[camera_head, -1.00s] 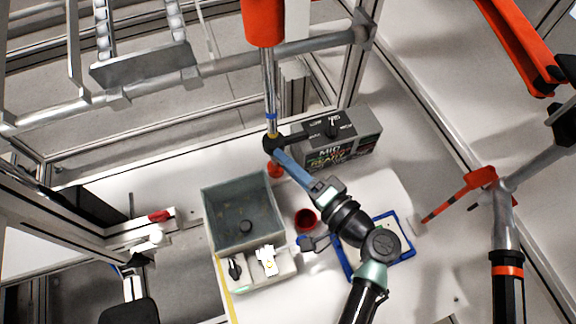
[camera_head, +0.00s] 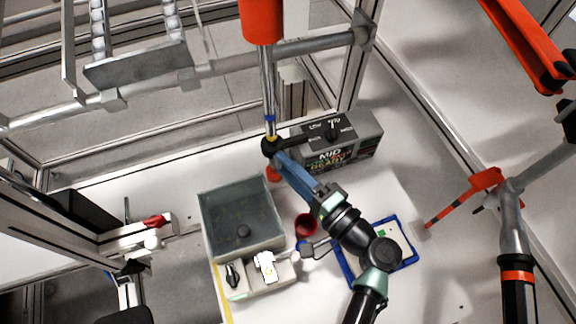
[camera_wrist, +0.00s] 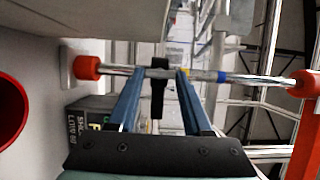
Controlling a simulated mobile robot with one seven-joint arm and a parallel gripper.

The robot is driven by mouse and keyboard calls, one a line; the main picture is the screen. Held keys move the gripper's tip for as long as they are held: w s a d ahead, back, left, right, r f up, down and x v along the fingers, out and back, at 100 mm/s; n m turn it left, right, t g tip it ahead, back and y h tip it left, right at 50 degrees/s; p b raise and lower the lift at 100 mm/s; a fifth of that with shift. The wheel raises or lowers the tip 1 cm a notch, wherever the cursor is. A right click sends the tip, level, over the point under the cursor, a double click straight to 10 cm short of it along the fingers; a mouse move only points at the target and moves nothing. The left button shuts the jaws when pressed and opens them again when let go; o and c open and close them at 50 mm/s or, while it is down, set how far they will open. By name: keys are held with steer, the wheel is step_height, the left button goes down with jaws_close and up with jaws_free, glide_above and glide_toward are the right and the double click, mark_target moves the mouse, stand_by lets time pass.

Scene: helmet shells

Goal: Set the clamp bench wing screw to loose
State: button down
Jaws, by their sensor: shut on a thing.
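The clamp bench wing screw is a black knob (camera_head: 271,146) with a dark arm reaching right, on a chrome rod (camera_head: 268,90). In the wrist view its black wing (camera_wrist: 158,95) stands between my two blue fingers. My gripper (camera_head: 278,157) is shut on the wing screw, at the lower part of the rod. In the wrist view the fingers (camera_wrist: 158,78) reach up to the rod, one on each side of the wing. The fingers hide part of the knob in the head view, so its turn angle is unclear.
A grey box with a dial (camera_head: 345,145) stands right behind the screw. A grey bin (camera_head: 205,225), a white tray (camera_head: 245,290) and a red cup (camera_head: 305,225) are near my arm. A blue-framed tray (camera_head: 412,250) lies partly under the arm. A red cylinder (camera_head: 262,20) tops the rod.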

steer(key=shift+c, duration=1.6)
jaws_free()
steer(key=b+v, duration=0.2)
steer(key=v, duration=1.1)
